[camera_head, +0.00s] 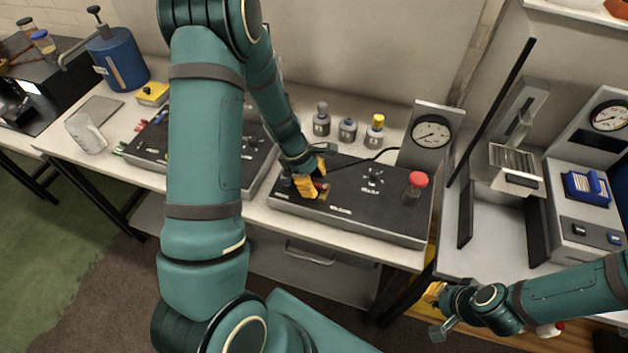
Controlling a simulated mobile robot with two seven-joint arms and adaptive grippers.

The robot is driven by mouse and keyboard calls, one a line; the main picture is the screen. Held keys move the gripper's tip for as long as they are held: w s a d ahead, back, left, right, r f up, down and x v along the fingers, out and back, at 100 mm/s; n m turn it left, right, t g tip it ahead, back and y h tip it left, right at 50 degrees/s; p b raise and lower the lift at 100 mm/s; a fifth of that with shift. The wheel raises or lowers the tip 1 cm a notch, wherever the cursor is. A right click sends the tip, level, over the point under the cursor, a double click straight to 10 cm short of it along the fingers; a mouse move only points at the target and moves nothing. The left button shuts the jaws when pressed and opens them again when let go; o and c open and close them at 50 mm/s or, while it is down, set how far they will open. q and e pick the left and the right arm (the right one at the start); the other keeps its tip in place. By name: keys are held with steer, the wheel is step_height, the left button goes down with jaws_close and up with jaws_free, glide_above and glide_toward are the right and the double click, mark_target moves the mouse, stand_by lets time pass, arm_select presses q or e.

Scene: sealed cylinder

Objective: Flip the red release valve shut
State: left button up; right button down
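A dark panel box (350,208) lies on the white bench, with a small red part (323,187), seemingly the release valve, near its left end. My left gripper (314,179), with yellow fingers, is down at this red part, and one finger is beside it. The fingers partly cover it, so I cannot tell whether they grip it or how the valve is turned. A clear cylinder with a red cap (415,182) stands at the right end of the panel. My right gripper (436,308) hangs low at the right, away from the panel; its opening is unclear.
A pressure gauge (432,132) stands behind the panel's right end. Several small bottles, one a yellow-capped bottle (375,131), stand behind the panel. A grey press-like stand (510,165) is to the right. Another dark panel (150,150) lies left, partly behind my arm.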

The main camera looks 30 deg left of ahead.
arm_select(q)
steer(key=shift+r, duration=0.15)
steer(key=v, duration=1.1)
steer(key=shift+a+r, duration=0.2)
steer(key=shift+r, duration=0.15)
steer(key=shift+s, duration=0.1)
